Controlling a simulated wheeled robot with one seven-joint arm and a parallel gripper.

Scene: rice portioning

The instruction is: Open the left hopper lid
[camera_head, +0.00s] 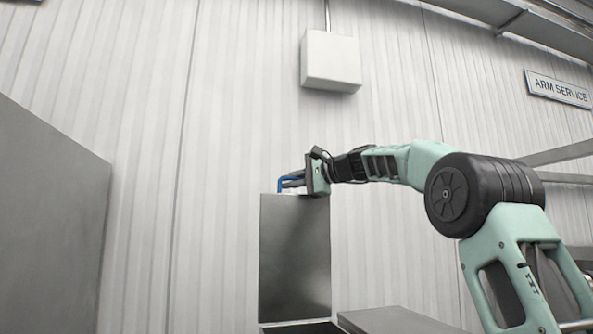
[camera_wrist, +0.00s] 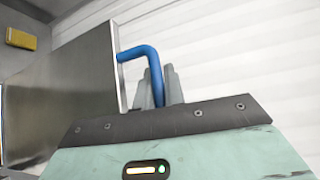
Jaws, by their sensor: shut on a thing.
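The left hopper lid (camera_head: 295,258) is a grey metal panel standing upright in the head view, above a hopper rim at the bottom edge. Its blue handle (camera_head: 281,182) is at the lid's top edge. My gripper (camera_head: 292,182) reaches in from the right at that top edge and is shut on the handle. In the wrist view, the lid (camera_wrist: 75,85) fills the left side, and the bent blue handle (camera_wrist: 138,51) runs from its edge down between the grey fingers (camera_wrist: 160,88). The fingertips are partly hidden by the handle.
A flat grey metal surface (camera_head: 395,320) lies right of the upright lid. A large grey panel (camera_head: 45,220) stands at the left. A white box (camera_head: 331,60) hangs on the ribbed wall above. A yellow item (camera_wrist: 20,39) shows at upper left in the wrist view.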

